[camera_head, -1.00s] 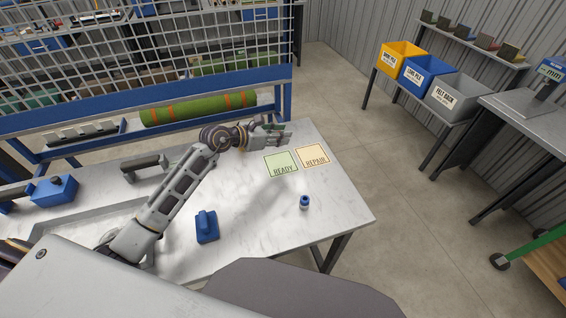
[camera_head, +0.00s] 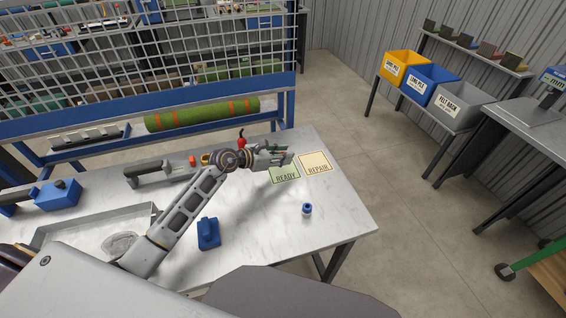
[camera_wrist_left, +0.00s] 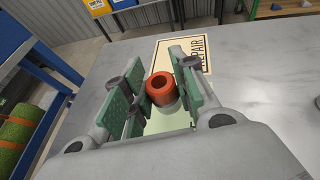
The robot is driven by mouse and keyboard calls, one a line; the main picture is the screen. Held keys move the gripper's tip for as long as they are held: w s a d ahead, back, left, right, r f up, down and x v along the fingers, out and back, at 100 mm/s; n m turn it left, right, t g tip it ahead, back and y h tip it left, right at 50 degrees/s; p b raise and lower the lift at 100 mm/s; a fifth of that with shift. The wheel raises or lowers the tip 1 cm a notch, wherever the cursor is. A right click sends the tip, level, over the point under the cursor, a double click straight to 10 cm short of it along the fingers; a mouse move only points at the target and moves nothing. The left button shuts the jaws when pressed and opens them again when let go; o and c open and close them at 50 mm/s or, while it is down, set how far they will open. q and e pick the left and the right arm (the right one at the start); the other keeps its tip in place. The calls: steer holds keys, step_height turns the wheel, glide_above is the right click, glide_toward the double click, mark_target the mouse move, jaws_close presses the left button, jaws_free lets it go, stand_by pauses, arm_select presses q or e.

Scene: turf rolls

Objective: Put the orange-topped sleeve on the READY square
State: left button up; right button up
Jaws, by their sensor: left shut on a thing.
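My left gripper (camera_head: 282,157) is over the far part of the green READY square (camera_head: 287,178) and hides some of it. In the left wrist view, its green-padded fingers (camera_wrist_left: 160,92) are shut on the orange-topped sleeve (camera_wrist_left: 161,84), a short upright tube with an open top and a grey lower part. Pale green of the READY square shows below the sleeve between the fingers. I cannot tell whether the sleeve touches the square. The sleeve is not clear in the head view. My right gripper is not in view.
The cream REPAIR square (camera_head: 316,163) lies right of READY. A blue-topped sleeve (camera_head: 307,209) stands nearer the front. A blue handled block (camera_head: 208,234), a red-topped item (camera_head: 242,139) and a small orange item (camera_head: 192,160) are on the table. A shallow tray (camera_head: 150,212) lies left.

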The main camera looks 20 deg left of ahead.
arm_select(q)
steer(key=shift+f, duration=1.85)
steer(key=shift+f, duration=0.1)
steer(key=o, duration=1)
steer(key=shift+o, duration=0.2)
